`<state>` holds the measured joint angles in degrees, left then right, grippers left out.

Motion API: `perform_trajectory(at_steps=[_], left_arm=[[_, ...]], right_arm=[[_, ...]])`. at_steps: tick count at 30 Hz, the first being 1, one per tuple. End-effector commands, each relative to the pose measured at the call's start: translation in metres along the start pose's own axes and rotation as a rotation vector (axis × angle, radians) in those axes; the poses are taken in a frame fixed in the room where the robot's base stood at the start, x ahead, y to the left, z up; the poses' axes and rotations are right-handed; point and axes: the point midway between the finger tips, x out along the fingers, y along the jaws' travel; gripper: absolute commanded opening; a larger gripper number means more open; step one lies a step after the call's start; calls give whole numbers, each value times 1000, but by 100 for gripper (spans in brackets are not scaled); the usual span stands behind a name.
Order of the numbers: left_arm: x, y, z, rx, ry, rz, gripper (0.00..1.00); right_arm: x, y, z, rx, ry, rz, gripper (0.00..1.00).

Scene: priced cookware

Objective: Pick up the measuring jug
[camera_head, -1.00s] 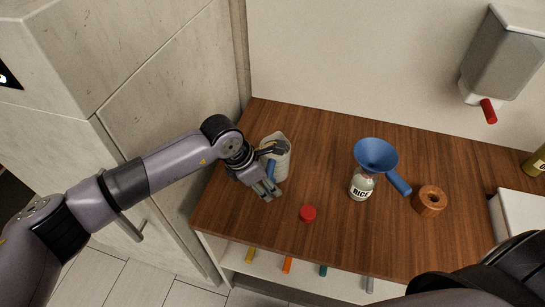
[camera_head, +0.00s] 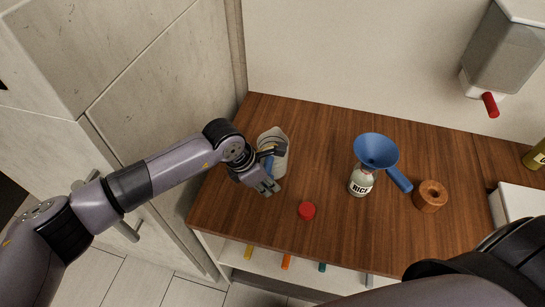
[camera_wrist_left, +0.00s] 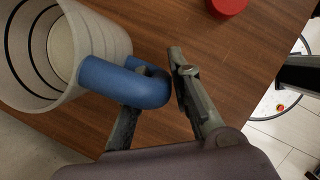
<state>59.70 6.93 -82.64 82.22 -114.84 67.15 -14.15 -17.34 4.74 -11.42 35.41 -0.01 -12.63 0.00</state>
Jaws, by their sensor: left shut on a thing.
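The measuring jug (camera_head: 274,141) is a pale cup with a blue handle, at the left end of the wooden counter. My left gripper (camera_head: 272,170) is at its near side, shut on the blue handle. In the left wrist view the jug (camera_wrist_left: 108,38) shows dark rings inside and looks empty. Its blue handle (camera_wrist_left: 125,82) lies between the fingers of my left gripper (camera_wrist_left: 150,95). I cannot tell whether the jug's base touches the counter. My right gripper does not show.
A red cap (camera_head: 307,210) lies near the counter's (camera_head: 330,135) front edge. A blue funnel (camera_head: 376,150) sits on a bottle marked RICE (camera_head: 361,181). A wooden ring (camera_head: 430,196) is to its right. A grey dispenser (camera_head: 505,50) hangs on the wall. A tall cabinet (camera_head: 165,80) borders the left.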

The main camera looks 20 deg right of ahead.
Motion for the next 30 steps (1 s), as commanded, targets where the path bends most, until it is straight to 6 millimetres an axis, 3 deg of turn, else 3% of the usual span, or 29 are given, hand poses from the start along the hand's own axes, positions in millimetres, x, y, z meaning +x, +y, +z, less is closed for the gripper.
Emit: perform_trajectory(at_steps=[30], left_arm=[[-10,4,4,1,-4,2,0]], right_arm=[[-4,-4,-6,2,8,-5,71]])
